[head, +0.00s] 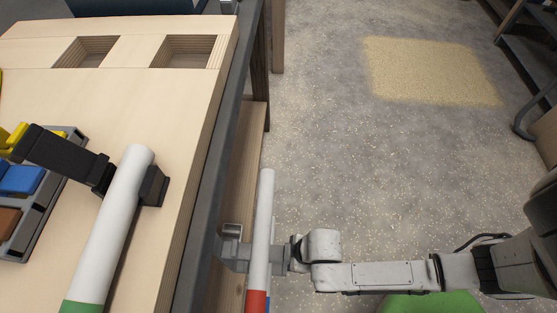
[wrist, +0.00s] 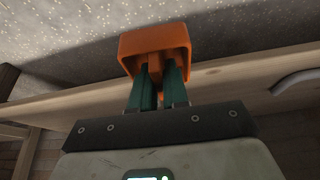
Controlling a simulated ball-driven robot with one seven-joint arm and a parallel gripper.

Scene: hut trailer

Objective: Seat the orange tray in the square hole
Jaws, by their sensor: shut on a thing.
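In the wrist view, my gripper (wrist: 157,76) has green fingers shut on the orange tray (wrist: 138,41). The tray is a small square box with its open side toward the gripper, and the fingers reach inside it around its middle part. In the head view, the tray and fingertips are not seen; my arm reaches in from the right beside the bench edge. Two square holes, the left hole (head: 92,52) and the right hole (head: 185,51), are cut in the pale wooden board (head: 150,95) at the bench's far end. Neither shows anything in it.
A white tube with a green end (head: 110,230) is held by a black clamp (head: 60,158) on the board. Another white tube with a red end (head: 259,235) stands beside the bench edge. A grey rack (head: 45,208) with coloured blocks lies left. The floor to the right is mostly clear.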

